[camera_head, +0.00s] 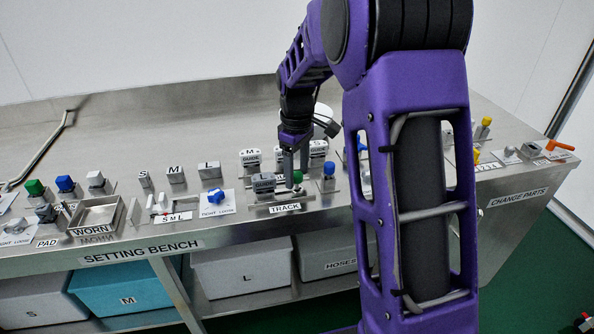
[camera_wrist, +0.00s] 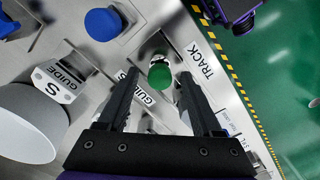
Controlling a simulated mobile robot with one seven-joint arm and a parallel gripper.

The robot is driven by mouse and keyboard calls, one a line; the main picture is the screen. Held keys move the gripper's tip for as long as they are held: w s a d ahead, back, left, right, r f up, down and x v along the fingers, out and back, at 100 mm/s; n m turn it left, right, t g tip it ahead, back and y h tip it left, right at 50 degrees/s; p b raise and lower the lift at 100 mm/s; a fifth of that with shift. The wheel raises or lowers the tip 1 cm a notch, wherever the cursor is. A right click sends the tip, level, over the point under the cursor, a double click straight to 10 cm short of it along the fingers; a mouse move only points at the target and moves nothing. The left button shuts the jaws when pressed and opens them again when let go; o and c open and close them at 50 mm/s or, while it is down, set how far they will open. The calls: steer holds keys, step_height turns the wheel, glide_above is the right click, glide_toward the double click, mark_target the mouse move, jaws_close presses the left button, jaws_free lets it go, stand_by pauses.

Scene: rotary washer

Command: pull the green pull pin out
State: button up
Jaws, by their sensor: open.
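The green pull pin (camera_head: 297,177) has a round green head and stands upright at the track fixture, just behind the TRACK label (camera_head: 285,208). In the wrist view the green head (camera_wrist: 160,75) shows between the two fingertips, with a gap on each side. My gripper (camera_head: 292,158) is open and points down over the pin; its fingers (camera_wrist: 157,84) are apart and empty. How far the tips stand above the head is hard to tell. The pin's shaft is mostly hidden.
A blue-headed pin (camera_head: 329,170) stands close to the right; it also shows in the wrist view (camera_wrist: 103,23). Grey GUIDE blocks (camera_head: 263,184) stand close by, to the left and behind. Another green knob (camera_head: 35,187) is far left. Bare bench (camera_head: 170,130) lies behind.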

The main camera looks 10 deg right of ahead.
jaws_close()
stand_by(1.3)
